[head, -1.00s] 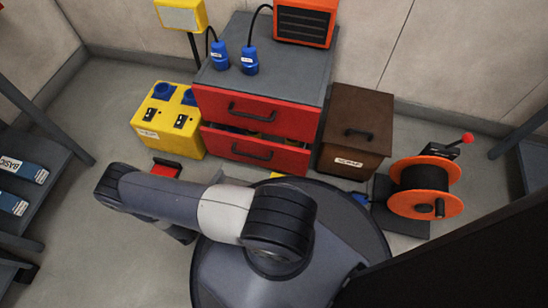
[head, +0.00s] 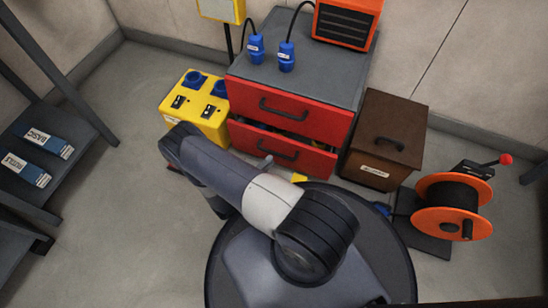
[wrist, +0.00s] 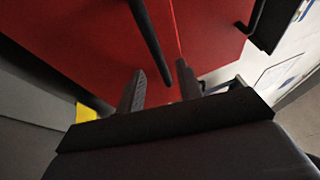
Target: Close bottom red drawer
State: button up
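The bottom red drawer (head: 278,150) of the grey-topped cabinet stands partly open. A dark gap with some contents shows above its front, and its dark bar handle is on that front. The closed top red drawer (head: 290,107) is above it. My gripper is mostly hidden behind my arm in the head view, low in front of the bottom drawer. In the wrist view my gripper (wrist: 163,84) has its two fingers apart, facing a red drawer front (wrist: 85,40). A dark handle bar (wrist: 148,38) reaches toward the space between the fingers; I cannot tell whether it touches them.
A yellow socket box (head: 195,125) stands left of the cabinet, and a brown lidded box (head: 385,125) stands close on its right. An orange cable reel (head: 450,205) is farther right. Blue plugs (head: 287,57) sit on the cabinet top. Open floor lies at the left.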

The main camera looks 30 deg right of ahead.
jog(key=shift+x, duration=1.8)
grip_shut()
